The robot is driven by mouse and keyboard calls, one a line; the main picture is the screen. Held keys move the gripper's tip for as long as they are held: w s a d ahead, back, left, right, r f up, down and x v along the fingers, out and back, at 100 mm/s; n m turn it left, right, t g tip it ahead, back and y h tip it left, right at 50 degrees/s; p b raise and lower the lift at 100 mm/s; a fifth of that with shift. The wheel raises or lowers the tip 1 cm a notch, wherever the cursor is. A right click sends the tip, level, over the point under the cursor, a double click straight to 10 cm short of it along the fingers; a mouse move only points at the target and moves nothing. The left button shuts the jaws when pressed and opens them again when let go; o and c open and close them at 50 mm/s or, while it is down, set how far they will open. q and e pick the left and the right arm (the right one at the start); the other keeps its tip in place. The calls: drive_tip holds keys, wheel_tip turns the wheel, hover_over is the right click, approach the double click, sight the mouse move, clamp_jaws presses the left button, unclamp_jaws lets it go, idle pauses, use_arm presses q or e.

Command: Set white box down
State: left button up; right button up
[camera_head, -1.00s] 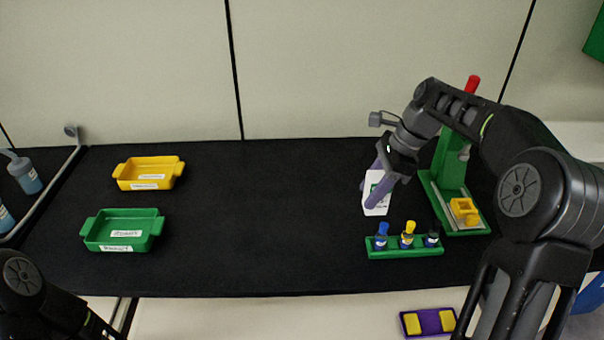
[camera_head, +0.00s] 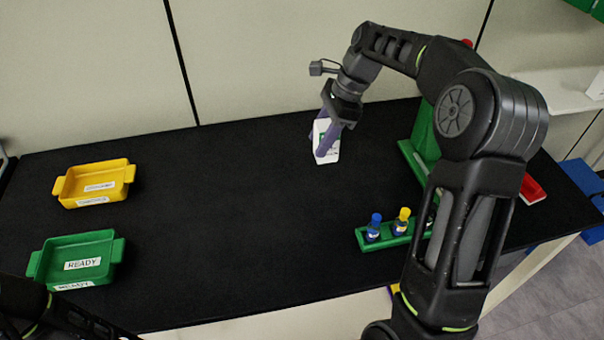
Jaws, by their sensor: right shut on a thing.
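The white box (camera_head: 327,148) is upright at the back middle of the black table, with a small green mark on its face. My right gripper (camera_head: 333,130) has its purple fingers shut on the box from above. I cannot tell whether the box's bottom touches the table. Part of my left arm shows at the lower left, but its gripper is out of view.
A yellow tray (camera_head: 127,176) and a green tray labelled READY (camera_head: 107,247) are at the left. A green rack (camera_head: 362,241) with small capped bottles stands at the right front. A green stand (camera_head: 424,140) is partly behind my right arm. The table's middle is clear.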

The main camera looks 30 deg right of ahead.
drive_tip(key=shift+f, duration=1.8)
drive_tip(key=shift+f+p, duration=0.45)
drive_tip(key=shift+f, duration=2.05)
drive_tip(key=shift+f, duration=0.2)
drive_tip(key=o, duration=1.3)
drive_tip(key=shift+r, duration=0.1)
drive_tip(key=shift+r, duration=0.1)
drive_tip(key=b+v, duration=0.1)
drive_tip(key=v, duration=1.1)
